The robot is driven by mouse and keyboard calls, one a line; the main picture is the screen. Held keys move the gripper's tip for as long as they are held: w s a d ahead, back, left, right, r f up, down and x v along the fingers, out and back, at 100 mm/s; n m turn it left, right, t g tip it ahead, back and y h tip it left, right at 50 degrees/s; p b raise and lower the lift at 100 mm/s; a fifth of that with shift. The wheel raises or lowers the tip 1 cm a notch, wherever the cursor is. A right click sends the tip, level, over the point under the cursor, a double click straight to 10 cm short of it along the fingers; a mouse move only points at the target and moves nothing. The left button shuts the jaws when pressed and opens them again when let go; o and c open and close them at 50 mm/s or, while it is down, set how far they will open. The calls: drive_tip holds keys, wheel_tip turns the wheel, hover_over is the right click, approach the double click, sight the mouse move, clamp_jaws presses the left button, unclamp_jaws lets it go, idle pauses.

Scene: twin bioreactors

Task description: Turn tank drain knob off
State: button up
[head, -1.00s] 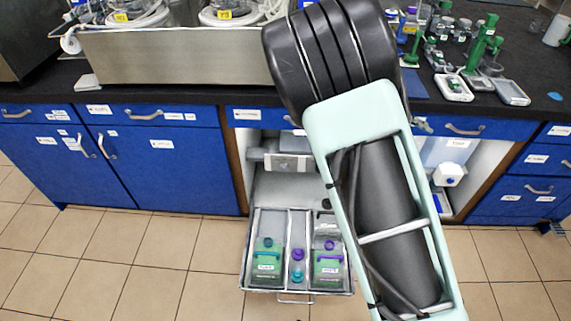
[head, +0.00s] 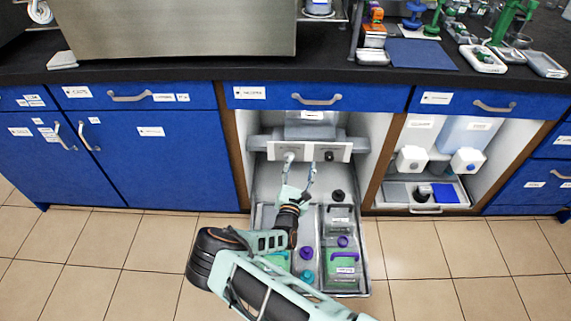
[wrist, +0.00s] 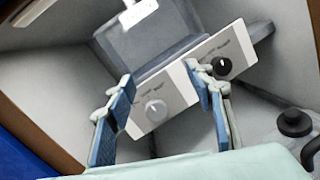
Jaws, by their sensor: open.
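A white control panel (head: 338,152) sits at the front of a grey tank (head: 310,130) inside the open cabinet bay. In the wrist view the panel (wrist: 177,102) carries a light grey knob (wrist: 156,111) and a black knob (wrist: 222,66). The print beside the knobs is too small to read. My gripper (wrist: 160,78) is open in front of the panel. The grey knob lies between its two fingers as seen there; the black knob is just right of the right finger. In the head view my gripper (head: 300,168) is at the panel, left of the black knob (head: 328,155). Contact cannot be told.
A pulled-out drawer (head: 366,262) with bottles, including a green one (head: 343,266), lies below my gripper. Cabinet walls (head: 380,165) bound the bay at its sides. A black countertop (head: 200,70) runs above.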

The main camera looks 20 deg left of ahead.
drive_tip(key=s+a+f+n+g+y+b, duration=0.1)
drive_tip(key=s+a+f+n+y, duration=0.2)
drive_tip(key=f, duration=0.5)
drive_tip(key=a+b+x, duration=0.1)
drive_tip(key=b+x, duration=0.3)
drive_tip(key=x, duration=0.7)
drive_tip(key=shift+y, duration=0.3)
drive_tip(key=shift+w, duration=0.15)
drive_tip(key=shift+c, duration=0.7)
drive_tip(key=shift+n, duration=0.3)
drive_tip(key=c, duration=1)
